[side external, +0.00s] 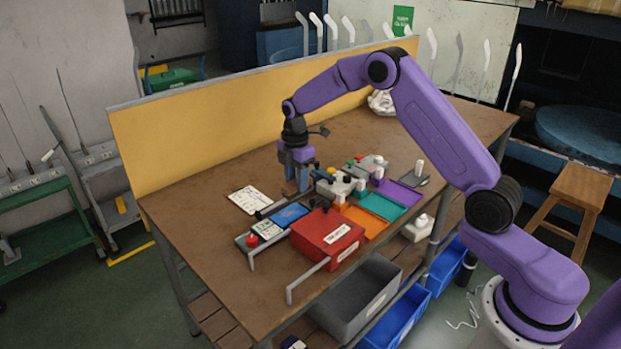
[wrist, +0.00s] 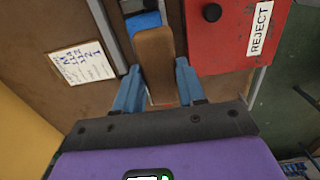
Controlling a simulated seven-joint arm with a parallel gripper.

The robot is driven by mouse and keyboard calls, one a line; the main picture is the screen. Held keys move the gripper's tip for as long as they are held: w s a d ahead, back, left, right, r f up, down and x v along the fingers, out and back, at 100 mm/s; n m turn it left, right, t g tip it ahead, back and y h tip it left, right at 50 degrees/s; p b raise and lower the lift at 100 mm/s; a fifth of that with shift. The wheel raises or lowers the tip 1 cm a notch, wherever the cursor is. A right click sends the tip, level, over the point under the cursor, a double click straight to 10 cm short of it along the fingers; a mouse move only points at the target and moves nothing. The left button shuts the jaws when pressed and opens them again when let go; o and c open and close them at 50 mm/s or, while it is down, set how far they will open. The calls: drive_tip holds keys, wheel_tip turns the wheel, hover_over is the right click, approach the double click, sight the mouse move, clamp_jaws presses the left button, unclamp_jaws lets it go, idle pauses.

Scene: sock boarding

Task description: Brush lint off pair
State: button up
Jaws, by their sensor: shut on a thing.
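My gripper (side external: 297,180) is over the middle of the table, with blue fingers that also show in the wrist view (wrist: 158,88). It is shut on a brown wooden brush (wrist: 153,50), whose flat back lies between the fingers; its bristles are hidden. In the side view the brush (side external: 290,188) is a small brown shape below the jaws, and I cannot tell if it touches the table. A blue flat item (side external: 288,217) lies just in front of the gripper and partly shows beyond the brush in the wrist view (wrist: 143,22). I cannot make out a pair of socks.
A red REJECT box (side external: 327,238) stands close by, right of the brush in the wrist view (wrist: 225,35). A written sheet (side external: 250,199) lies left. Orange, teal (side external: 381,206) and purple trays and small bottles crowd the right.

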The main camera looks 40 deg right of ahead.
drive_tip(key=shift+f, duration=3.5)
drive_tip(key=shift+w+a+f, duration=0.1)
drive_tip(key=shift+w+f, duration=0.45)
drive_tip(key=shift+w, duration=0.05)
drive_tip(key=shift+c, duration=0.3)
drive_tip(key=shift+w, duration=1.45)
drive_tip(key=shift+s, duration=1.95)
drive_tip(key=shift+s+a, duration=0.1)
drive_tip(key=shift+a, duration=0.5)
drive_tip(key=shift+w+d, duration=0.1)
drive_tip(key=shift+w, duration=1.9)
drive_tip(key=shift+s, duration=1.85)
drive_tip(key=shift+s+r, duration=0.1)
drive_tip(key=shift+r, duration=3.95)
